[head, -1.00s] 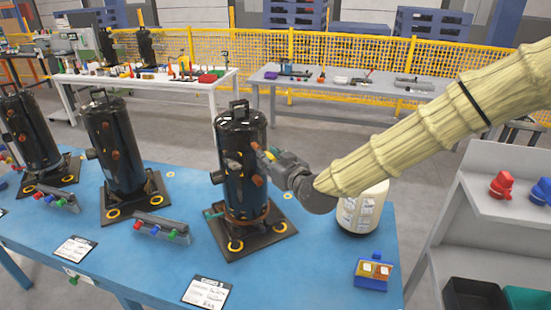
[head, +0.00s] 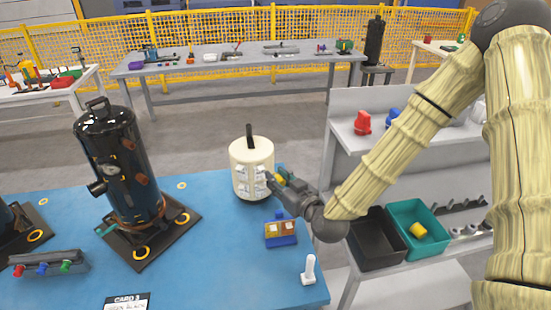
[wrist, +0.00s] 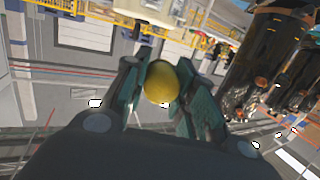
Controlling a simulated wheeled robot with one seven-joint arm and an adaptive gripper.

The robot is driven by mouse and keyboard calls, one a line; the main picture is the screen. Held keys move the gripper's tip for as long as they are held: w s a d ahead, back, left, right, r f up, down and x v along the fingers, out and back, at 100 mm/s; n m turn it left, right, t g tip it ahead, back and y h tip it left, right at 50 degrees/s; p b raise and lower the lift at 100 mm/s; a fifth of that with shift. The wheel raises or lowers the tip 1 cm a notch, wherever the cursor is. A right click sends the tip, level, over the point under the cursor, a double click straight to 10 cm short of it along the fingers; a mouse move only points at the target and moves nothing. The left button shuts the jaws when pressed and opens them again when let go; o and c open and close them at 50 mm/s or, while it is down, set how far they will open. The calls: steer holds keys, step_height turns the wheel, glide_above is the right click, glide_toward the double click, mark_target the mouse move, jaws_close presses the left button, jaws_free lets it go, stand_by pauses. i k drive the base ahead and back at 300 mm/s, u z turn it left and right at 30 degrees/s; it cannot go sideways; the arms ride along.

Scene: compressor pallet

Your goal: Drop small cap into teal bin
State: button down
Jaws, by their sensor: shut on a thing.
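My gripper (head: 279,183) is shut on a small yellow cap (wrist: 161,83), which sits between the two fingers in the wrist view. In the head view the cap (head: 284,175) shows only partly, in front of the cream cylinder as seen from here. The teal bin (head: 427,254) stands on the grey shelf unit at the right, apart from my gripper. Another yellow piece (head: 418,230) lies inside it.
A black bin (head: 375,256) stands left of the teal bin. The cream cylinder (head: 252,150) and a black compressor (head: 122,165) stand on the blue table (head: 215,265). A white upright piece (head: 309,270) is near its right edge. Red and blue knobs sit on the upper shelf.

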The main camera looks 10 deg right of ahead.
mark_target(412, 233)
steer(key=u, duration=2.15)
steer(key=k, duration=2.05)
steer(key=z, duration=2.2)
